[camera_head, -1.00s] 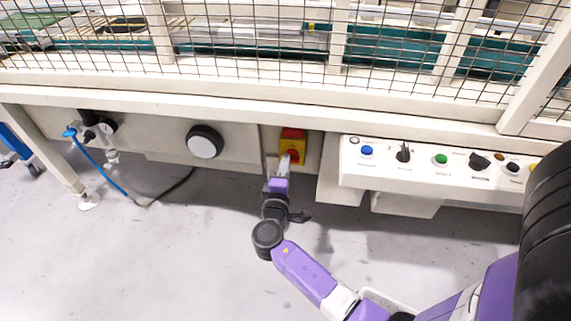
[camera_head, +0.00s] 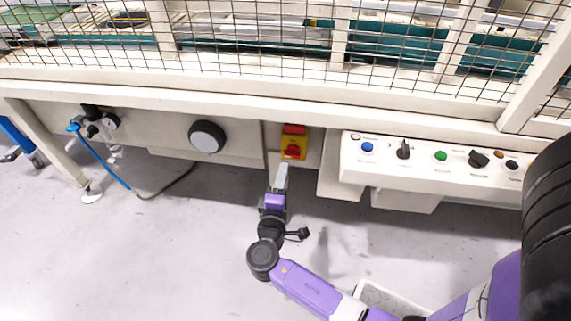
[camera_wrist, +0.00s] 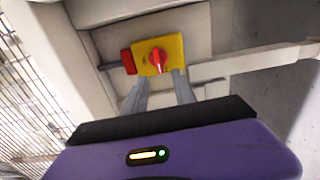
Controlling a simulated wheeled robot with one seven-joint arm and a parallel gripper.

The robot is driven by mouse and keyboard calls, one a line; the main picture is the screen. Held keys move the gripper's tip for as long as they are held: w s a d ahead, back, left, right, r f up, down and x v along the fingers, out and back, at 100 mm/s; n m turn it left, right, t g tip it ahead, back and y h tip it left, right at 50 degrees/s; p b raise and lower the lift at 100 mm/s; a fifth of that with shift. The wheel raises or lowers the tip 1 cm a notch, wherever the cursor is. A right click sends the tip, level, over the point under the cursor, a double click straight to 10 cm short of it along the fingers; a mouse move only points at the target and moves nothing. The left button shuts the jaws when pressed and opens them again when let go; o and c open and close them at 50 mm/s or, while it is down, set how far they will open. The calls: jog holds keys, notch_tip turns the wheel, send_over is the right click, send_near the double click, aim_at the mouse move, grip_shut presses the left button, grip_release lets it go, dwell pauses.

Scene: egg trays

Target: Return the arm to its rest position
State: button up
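My arm (camera_head: 305,287) reaches forward from the lower right of the head view, bent at its dark joint. My gripper (camera_head: 283,165) points at the machine front, just below a yellow switch plate (camera_head: 293,149) with a red knob. In the wrist view, the two grey fingers of my gripper (camera_wrist: 160,77) stand apart with nothing between them. The red knob (camera_wrist: 157,60) lies beyond the fingertips on the yellow plate, apart from them.
A control panel (camera_head: 375,171) with several buttons and knobs juts out right of the switch. A round black dial (camera_head: 207,136) and a blue hose (camera_head: 105,169) are to the left. A wire mesh guard (camera_head: 250,45) stands above. Grey floor (camera_head: 140,260) is clear at lower left.

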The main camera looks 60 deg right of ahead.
jog(key=shift+s+a, duration=0.25)
jog(key=shift+a, duration=0.45)
